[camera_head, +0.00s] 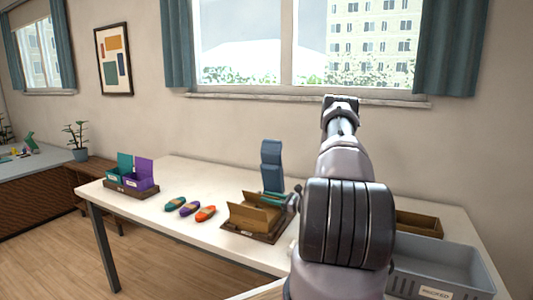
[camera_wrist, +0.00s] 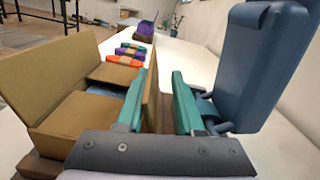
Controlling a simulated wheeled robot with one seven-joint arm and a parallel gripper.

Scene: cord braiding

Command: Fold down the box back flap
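The brown cardboard box (camera_head: 250,219) sits on the white table in the head view, with flaps standing up. In the wrist view its back flap (camera_wrist: 151,100) is upright, seen nearly edge-on, between the teal fingers of my gripper (camera_wrist: 160,85). The fingers are apart, with a clear gap on the right side of the flap; I cannot tell whether the left finger touches it. Another raised flap (camera_wrist: 48,68) leans outward on the left of the wrist view. Something blue shows inside the box. My gripper in the head view (camera_head: 279,196) is small and partly hidden.
A blue upright object (camera_head: 271,160) stands close behind the box, right beside my gripper in the wrist view (camera_wrist: 258,65). Several coloured cord bundles (camera_head: 189,208) lie left of the box. A tray with teal and purple boxes (camera_head: 131,190) is farther left. A grey bin (camera_head: 440,265) is at right.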

